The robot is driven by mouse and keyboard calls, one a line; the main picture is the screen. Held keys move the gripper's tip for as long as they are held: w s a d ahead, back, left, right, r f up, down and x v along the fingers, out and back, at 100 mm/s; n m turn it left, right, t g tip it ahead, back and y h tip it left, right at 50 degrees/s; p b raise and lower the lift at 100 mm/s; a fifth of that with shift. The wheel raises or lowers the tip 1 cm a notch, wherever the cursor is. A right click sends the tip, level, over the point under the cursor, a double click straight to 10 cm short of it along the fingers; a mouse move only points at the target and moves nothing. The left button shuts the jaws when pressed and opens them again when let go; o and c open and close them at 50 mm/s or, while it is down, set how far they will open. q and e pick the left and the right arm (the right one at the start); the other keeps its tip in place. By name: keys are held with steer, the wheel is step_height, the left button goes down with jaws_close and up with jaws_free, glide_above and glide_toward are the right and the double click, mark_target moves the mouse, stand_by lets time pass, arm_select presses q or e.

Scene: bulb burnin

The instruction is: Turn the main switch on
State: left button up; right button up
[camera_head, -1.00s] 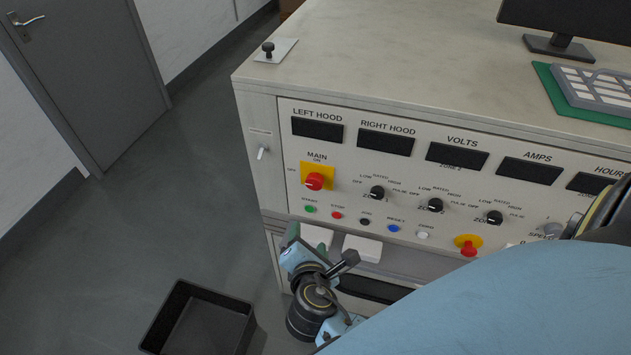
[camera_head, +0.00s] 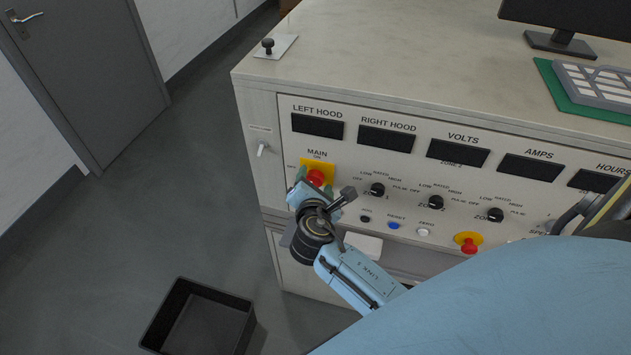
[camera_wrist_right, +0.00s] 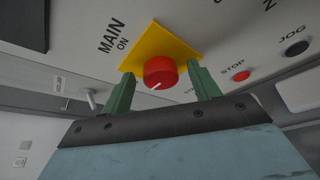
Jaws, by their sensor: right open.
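The main switch is a red round knob (camera_head: 316,177) on a yellow plate (camera_head: 325,167), under the label MAIN at the left of the front panel. In the right wrist view the knob (camera_wrist_right: 160,72) has a white mark at its lower left, on the side away from ON. My right gripper (camera_wrist_right: 162,77) is open, with one green finger on each side of the knob; I cannot tell whether they touch it. In the head view my right gripper (camera_head: 314,183) covers the knob's lower surroundings. My left gripper is not in view.
Several black zone knobs (camera_head: 377,190) and small push buttons (camera_head: 394,226) lie right of the switch. A red knob on yellow (camera_head: 468,247) is farther right. A toggle lever (camera_head: 262,149) is left of it. A black bin (camera_head: 172,316) stands on the floor below.

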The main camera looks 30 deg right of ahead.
steer(key=shift+w+d+f, duration=0.1)
steer(key=shift+w+d, duration=0.1)
steer(key=shift+w, duration=0.15)
steer(key=shift+c, duration=0.3)
steer(key=c, duration=0.9)
